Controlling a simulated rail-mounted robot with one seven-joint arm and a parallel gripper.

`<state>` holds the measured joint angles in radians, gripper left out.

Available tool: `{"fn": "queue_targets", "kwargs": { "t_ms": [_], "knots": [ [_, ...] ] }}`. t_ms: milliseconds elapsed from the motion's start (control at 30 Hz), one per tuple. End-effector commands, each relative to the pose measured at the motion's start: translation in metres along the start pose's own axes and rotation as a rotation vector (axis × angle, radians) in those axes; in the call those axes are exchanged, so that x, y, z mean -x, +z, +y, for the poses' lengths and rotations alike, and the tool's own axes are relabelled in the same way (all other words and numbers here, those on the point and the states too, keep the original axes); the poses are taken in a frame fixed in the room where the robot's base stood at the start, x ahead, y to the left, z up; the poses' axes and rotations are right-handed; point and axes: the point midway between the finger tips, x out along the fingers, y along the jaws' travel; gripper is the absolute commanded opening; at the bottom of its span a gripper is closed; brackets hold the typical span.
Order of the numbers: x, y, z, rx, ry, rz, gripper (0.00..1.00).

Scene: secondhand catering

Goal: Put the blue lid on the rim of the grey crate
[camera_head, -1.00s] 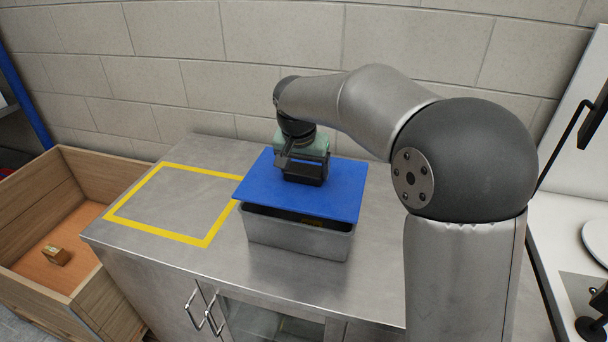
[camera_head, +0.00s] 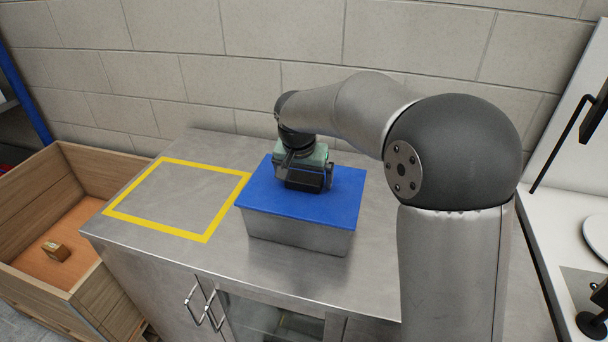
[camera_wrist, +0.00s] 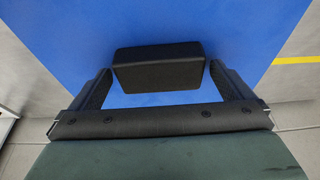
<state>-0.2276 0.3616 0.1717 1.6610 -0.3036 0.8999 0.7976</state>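The blue lid (camera_head: 346,196) lies flat over the grey crate (camera_head: 298,236), resting on its rim as far as the head view shows. The crate stands on the metal counter; its inside and far rim are hidden. A black block handle (camera_wrist: 158,66) stands up from the lid, and the lid's blue surface (camera_wrist: 50,35) fills much of the wrist view. My gripper (camera_head: 305,177) is above the lid, around the handle. In the wrist view its fingers (camera_wrist: 160,78) stand either side of the handle, with a narrow gap at each side.
A yellow taped outline (camera_head: 178,198) marks an empty area on the counter (camera_head: 205,258) left of the crate. A wooden box (camera_head: 85,178) holding a small block (camera_head: 55,251) stands at the left. A block wall (camera_head: 235,50) rises behind. A white surface lies at the right.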

Motion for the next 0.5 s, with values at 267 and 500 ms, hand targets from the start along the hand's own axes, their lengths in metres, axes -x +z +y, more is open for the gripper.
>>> {"fn": "queue_targets", "kwargs": {
  "t_ms": [267, 500],
  "knots": [
    [0.011, -0.004, 0.000, 0.000, 0.000, 0.000, 1.00],
    [0.053, -0.003, -0.001, 0.001, -0.003, 0.005, 1.00]
  ]
}}
